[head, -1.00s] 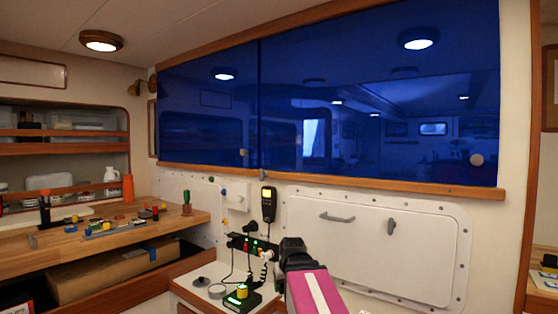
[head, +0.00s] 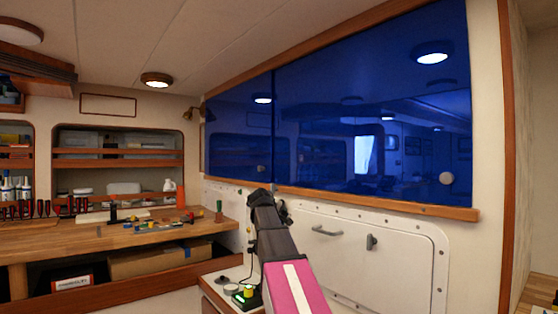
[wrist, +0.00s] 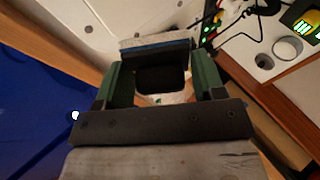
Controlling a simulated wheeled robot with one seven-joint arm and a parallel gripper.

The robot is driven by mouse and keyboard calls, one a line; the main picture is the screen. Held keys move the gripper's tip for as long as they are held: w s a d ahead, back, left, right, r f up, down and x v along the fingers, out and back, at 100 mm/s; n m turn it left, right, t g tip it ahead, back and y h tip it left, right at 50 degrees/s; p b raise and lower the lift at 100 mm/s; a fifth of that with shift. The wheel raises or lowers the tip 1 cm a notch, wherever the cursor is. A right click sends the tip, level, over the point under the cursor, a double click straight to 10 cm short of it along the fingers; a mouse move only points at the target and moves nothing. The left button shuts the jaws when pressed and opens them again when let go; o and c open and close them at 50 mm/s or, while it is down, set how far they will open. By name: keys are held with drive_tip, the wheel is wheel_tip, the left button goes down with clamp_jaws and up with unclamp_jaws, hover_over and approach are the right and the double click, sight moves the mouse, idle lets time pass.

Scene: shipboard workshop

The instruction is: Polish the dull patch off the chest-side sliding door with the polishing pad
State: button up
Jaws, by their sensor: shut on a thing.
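My gripper (wrist: 160,88) is shut on the polishing pad (wrist: 157,46); its green fingers stand either side of the pad's black handle. The pad has a grey face and a blue layer. In the head view my gripper (head: 266,200) is raised just below the sliding doors' lower rail, and the pad cannot be made out there. Two glossy blue sliding doors, left (head: 237,145) and right (head: 365,125), fill the wall cabinet. A blue door surface (wrist: 40,105) shows at the left of the wrist view. I cannot make out the dull patch among the reflections.
A wooden workbench (head: 60,240) with scattered small parts stands at the left. A white hatch panel (head: 385,258) with handles is below the doors. A small device with a lit green display (head: 246,296) sits on a low ledge. The wooden door rail (head: 400,203) juts along the bottom.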

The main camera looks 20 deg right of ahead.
sight(303, 157)
drive_tip(key=w+d+r+n+t+h, duration=0.1)
drive_tip(key=w+r+t+h, duration=0.15)
drive_tip(key=r, duration=0.95)
drive_tip(key=w+d+r+n+t+h, duration=0.1)
drive_tip(key=w+r+n+h, duration=0.15)
drive_tip(key=r, duration=0.95)
drive_tip(key=shift+m, duration=0.45)
drive_tip(key=shift+w+d+r, duration=0.1)
drive_tip(key=shift+w+d, duration=0.2)
drive_tip(key=shift+d, duration=0.6)
drive_tip(key=shift+w+d+f, duration=0.1)
drive_tip(key=shift+w+d, duration=0.2)
drive_tip(key=shift+d, duration=0.65)
drive_tip(key=shift+w+d+r, duration=0.1)
drive_tip(key=shift+w+d, duration=0.2)
drive_tip(key=shift+d, duration=0.6)
drive_tip(key=shift+w+d, duration=0.3)
drive_tip(key=shift+d, duration=0.6)
drive_tip(key=shift+s+d, duration=0.25)
drive_tip(key=shift+s, duration=0.65)
drive_tip(key=shift+s+d, duration=0.25)
drive_tip(key=shift+s, duration=0.65)
drive_tip(key=shift+s+d, duration=0.1)
drive_tip(key=shift+s, duration=0.05)
drive_tip(key=shift+d, duration=0.15)
